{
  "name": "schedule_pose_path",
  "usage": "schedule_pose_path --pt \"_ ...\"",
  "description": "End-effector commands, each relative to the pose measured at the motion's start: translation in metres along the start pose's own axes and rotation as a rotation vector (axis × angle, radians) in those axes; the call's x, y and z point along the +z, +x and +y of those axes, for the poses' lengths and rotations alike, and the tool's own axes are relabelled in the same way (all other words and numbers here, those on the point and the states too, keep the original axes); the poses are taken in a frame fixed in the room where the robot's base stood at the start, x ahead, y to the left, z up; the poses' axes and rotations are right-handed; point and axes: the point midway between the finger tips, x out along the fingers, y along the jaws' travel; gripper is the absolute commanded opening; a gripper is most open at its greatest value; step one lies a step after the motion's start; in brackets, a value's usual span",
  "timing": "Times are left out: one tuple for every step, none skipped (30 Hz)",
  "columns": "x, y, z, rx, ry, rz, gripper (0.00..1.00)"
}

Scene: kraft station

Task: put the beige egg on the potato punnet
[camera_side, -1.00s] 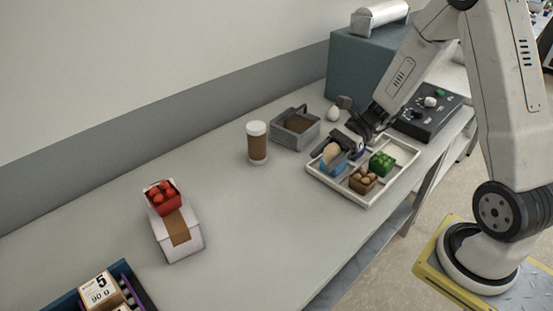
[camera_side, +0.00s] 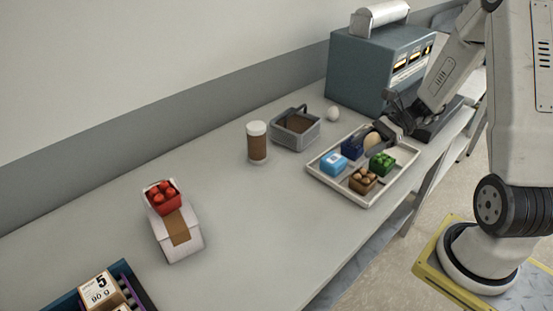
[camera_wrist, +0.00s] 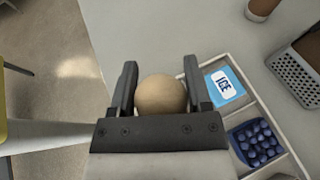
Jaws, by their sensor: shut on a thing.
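My gripper (camera_side: 385,134) is shut on the beige egg (camera_side: 372,139) and holds it above the back right part of the white tray (camera_side: 345,199). In the wrist view my gripper (camera_wrist: 160,70) has a finger on each side of the egg (camera_wrist: 160,94). The potato punnet (camera_side: 363,180), a small brown box of potatoes, sits in the tray's front compartment, apart from the egg and in front of it. The potato punnet does not show in the wrist view.
The tray also holds a blue ice box (camera_side: 334,162), a dark blue berry punnet (camera_side: 352,147) and a green punnet (camera_side: 380,163). Behind stand a grey basket (camera_side: 296,132), a white egg (camera_side: 333,114) and a teal machine (camera_side: 366,72).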

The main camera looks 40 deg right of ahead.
Motion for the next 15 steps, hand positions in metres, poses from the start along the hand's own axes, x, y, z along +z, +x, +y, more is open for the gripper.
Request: schedule_pose_path --pt "-0.004 0.002 0.0 0.001 0.002 -0.001 0.3" --pt "-0.006 0.003 0.0 0.001 0.002 -0.002 0.3" --pt "-0.01 0.004 0.0 0.001 0.002 -0.002 0.3" --pt "-0.013 0.006 0.0 0.001 0.003 -0.002 0.3" --pt "-0.016 0.007 0.0 0.002 0.004 -0.003 0.3" --pt "-0.02 0.009 0.001 0.002 0.003 -0.002 0.3" --pt "-0.023 0.01 0.001 0.002 0.003 -0.002 0.3" --pt "-0.026 0.011 0.001 0.002 0.003 -0.001 0.3" --pt "-0.029 0.012 0.0 0.001 0.003 -0.001 0.3" --pt "-0.031 0.013 0.0 0.001 0.002 -0.001 0.3" --pt "-0.033 0.014 0.0 0.001 0.001 -0.001 0.3" --pt "-0.035 0.015 0.0 0.001 0.0 -0.001 0.3" --pt "-0.035 0.015 0.0 0.001 0.0 -0.001 0.3" --pt "-0.036 0.015 0.0 0.001 0.0 -0.001 0.3" --pt "-0.037 0.015 0.0 0.001 0.0 0.0 0.3"
